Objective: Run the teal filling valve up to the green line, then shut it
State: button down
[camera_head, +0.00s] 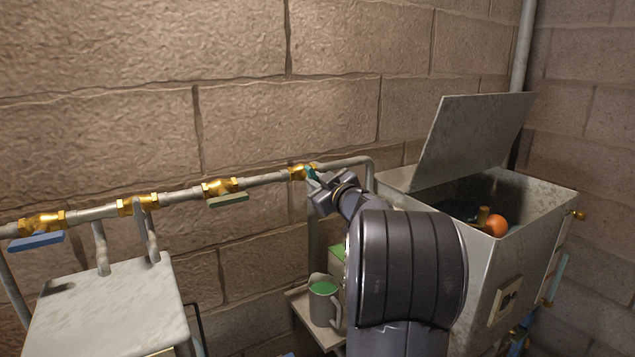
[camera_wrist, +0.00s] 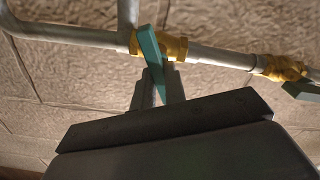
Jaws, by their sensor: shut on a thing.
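The teal valve handle (camera_head: 312,174) sits on a brass valve body (camera_head: 298,173) near the right end of the wall pipe. In the wrist view the teal handle (camera_wrist: 151,52) stands across the pipe at a steep angle. My gripper (camera_head: 319,186) is shut on the handle's free end; its fingers (camera_wrist: 158,92) show on both sides of it in the wrist view. The metal tank (camera_head: 470,270) stands at right with its lid (camera_head: 475,135) tilted open. An orange ball (camera_head: 496,226) is inside it. I cannot make out a green line or the liquid level.
The same pipe carries a valve with a green handle (camera_head: 229,198) and one with a blue handle (camera_head: 36,240). A grey jug (camera_head: 323,303) with green contents stands on a low shelf beside my arm. A metal box (camera_head: 105,310) is at lower left.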

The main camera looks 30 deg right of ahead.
jog(key=shift+a+n, duration=0.1)
jog(key=shift+n, duration=0.9)
jog(key=c, duration=1.5)
grip_release()
jog(key=shift+o, duration=0.2)
jog(key=s+b, duration=0.2)
jog(key=s, duration=0.9)
jog(key=shift+a, duration=0.3)
jog(key=shift+w, duration=0.1)
dwell(1.1)
